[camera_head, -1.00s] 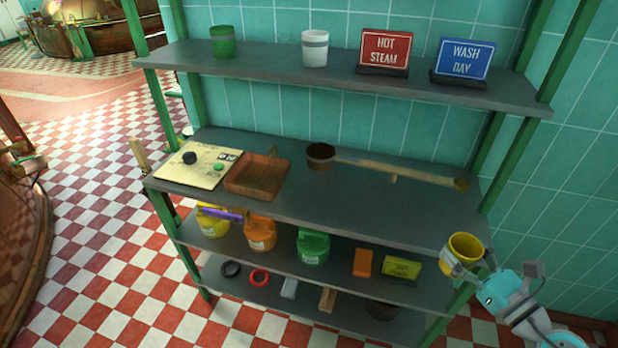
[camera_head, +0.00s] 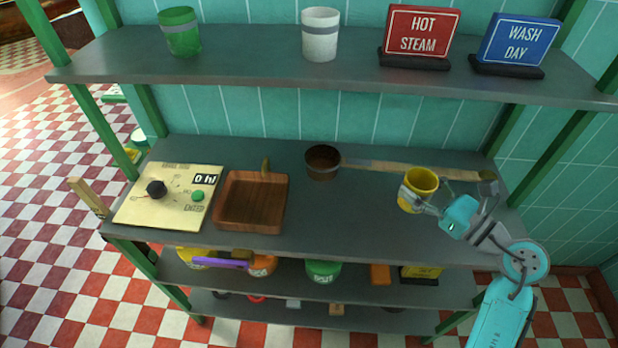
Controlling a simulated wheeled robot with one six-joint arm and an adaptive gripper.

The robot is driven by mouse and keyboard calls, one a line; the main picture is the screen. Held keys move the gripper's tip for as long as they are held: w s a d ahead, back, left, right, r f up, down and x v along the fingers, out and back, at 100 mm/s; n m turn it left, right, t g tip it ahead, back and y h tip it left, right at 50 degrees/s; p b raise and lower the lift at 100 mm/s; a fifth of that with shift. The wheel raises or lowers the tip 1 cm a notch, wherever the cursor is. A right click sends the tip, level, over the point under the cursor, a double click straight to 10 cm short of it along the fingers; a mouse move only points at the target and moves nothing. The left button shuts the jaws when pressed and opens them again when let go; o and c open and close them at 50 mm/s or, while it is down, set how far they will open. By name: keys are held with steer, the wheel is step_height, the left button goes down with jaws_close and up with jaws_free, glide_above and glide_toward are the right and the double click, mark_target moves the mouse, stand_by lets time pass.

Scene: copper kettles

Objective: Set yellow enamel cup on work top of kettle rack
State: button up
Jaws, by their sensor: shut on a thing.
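The yellow enamel cup (camera_head: 422,182) is upright, over the right part of the rack's work top (camera_head: 340,222). My gripper (camera_head: 418,197) is shut on the cup from the front right, with its fingers at the cup's side. The work top is the dark grey middle shelf of the green-posted kettle rack. I cannot tell whether the cup's base touches the work top or hangs just above it. The cup hides part of the long-handled ladle's handle behind it.
A cream dial panel (camera_head: 170,196), a wooden tray (camera_head: 252,203) and a long-handled ladle (camera_head: 322,162) lie on the work top. The upper shelf (camera_head: 260,65) holds a green cup, a white cup and two signs. The work top's front middle is clear.

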steer(key=shift+w+a, duration=0.15)
steer(key=shift+a, duration=0.1)
step_height(320, 180, down, 10)
stand_by(0.5)
steer(key=shift+f, duration=0.15)
steer(key=o, duration=1.2)
steer(key=shift+c, duration=0.2)
steer(key=shift+s+d, duration=0.25)
steer(key=v, duration=1.1)
steer(key=shift+s+d+r, duration=0.1)
steer(key=shift+s+r, duration=0.05)
steer(key=shift+r, duration=0.1)
